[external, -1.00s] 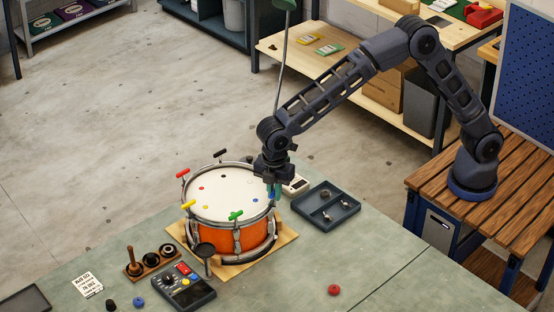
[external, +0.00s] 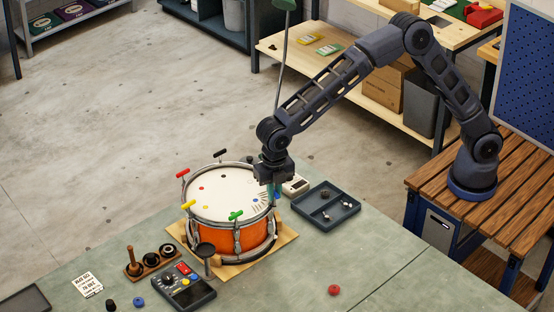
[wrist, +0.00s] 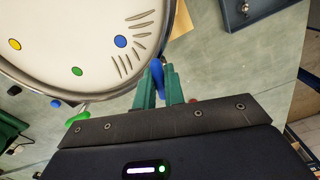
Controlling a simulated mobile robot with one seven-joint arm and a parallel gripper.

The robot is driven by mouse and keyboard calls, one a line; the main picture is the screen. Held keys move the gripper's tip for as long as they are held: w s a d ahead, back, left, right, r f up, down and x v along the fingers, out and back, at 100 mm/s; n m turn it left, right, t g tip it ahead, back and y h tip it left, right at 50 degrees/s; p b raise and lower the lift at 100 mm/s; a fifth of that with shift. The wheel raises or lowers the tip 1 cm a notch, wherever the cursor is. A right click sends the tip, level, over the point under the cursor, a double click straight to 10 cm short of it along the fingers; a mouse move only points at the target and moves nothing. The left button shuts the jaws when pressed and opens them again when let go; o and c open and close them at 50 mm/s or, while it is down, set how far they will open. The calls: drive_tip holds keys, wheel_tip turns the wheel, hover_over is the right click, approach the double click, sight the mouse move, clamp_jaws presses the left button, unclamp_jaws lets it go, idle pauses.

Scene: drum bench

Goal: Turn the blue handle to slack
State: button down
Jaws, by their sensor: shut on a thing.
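The orange drum (external: 222,238) with a white head stands on a wooden board on the bench. Coloured T-handles sit around its rim: red (external: 183,173), black (external: 220,153), yellow (external: 188,205) and green (external: 236,215). My gripper (external: 272,190) points down at the drum's right rim. In the wrist view its green fingers (wrist: 158,90) are shut on the blue handle (wrist: 157,73), beside a blue dot on the head. Tick marks fan out on the head near that dot. The lower part of the blue handle is hidden by the fingers.
A dark tray (external: 345,207) with small parts lies right of the drum, and a white device (external: 296,185) stands close to my gripper. The bench's right side is mostly clear.

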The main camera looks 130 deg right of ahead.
drive_tip(key=shift+r+n, duration=0.1)
drive_tip(key=shift+n, duration=0.7)
drive_tip(key=c, duration=1.5)
unclamp_jaws()
wheel_tip(320, 180, up, 11)
drive_tip(key=shift+f, duration=0.15)
